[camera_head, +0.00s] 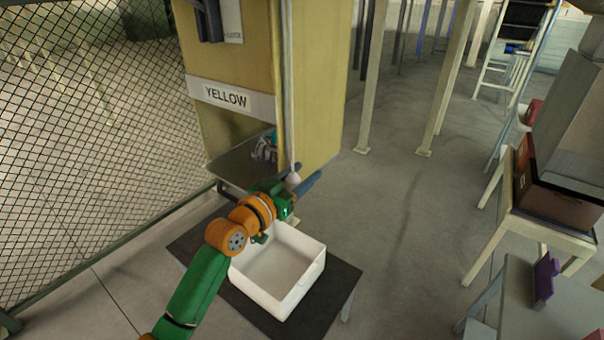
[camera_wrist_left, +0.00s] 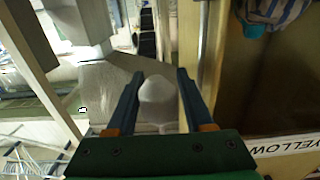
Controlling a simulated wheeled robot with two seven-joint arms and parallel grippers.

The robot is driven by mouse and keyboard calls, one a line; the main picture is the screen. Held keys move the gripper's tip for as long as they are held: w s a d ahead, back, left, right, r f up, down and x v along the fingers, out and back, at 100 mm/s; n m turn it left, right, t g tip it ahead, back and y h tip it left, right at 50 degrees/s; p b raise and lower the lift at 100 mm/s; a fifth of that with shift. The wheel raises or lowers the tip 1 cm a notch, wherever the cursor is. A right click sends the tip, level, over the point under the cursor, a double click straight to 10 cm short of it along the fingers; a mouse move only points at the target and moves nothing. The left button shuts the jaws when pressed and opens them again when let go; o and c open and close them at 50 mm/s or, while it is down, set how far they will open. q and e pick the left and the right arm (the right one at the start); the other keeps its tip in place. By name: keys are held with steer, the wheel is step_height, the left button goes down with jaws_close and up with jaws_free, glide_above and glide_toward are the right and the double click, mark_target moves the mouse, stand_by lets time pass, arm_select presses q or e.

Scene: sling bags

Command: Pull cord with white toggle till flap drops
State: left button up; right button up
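A yellow cabinet (camera_head: 318,90) bears a white YELLOW label (camera_head: 232,99). A grey flap (camera_head: 232,170) closes its bottom, roughly level, and a blue and white striped bag (camera_head: 264,150) rests in the opening above it. A pale cord (camera_head: 290,80) runs down the cabinet's right front edge to a white toggle (camera_head: 293,179). My left gripper (camera_head: 303,186) is at the toggle. In the left wrist view the toggle (camera_wrist_left: 157,92) sits between the two blue fingers, with gaps at both sides. The fingers are apart. My right gripper is not in view.
A wire mesh fence (camera_head: 80,130) is at left. At right are a wooden stand with a brown box (camera_head: 560,205) and a purple object (camera_head: 545,278) on a grey table.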

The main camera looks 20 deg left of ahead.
arm_select(q)
jaws_close()
stand_by(1.2)
